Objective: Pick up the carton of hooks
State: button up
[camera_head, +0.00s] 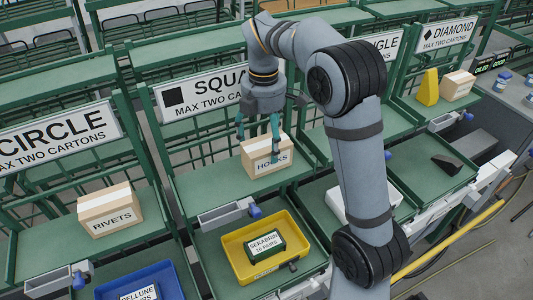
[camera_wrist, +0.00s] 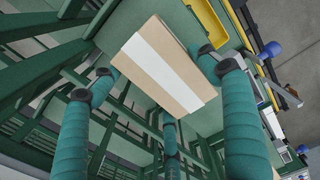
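The carton of hooks (camera_head: 262,163) is a tan box with a white tape strip, labelled HOOKS. It sits upright on the green shelf under the SQUARE sign. My gripper (camera_head: 257,146) points down at the carton from above, its teal fingers spread. In the camera_wrist view the carton's taped top (camera_wrist: 165,62) shows between the spread fingertips of my gripper (camera_wrist: 165,85). I cannot tell whether any finger touches it.
The SQUARE sign (camera_head: 205,90) stands behind the carton. A yellow tray (camera_head: 235,246) with a dark green SEKABRIN box (camera_head: 265,250) is on the level below. A RIVETS carton (camera_head: 108,210) is on the CIRCLE shelf at left. Green shelf surface is clear left of the hooks carton.

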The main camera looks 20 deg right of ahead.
jog(key=c, duration=1.4)
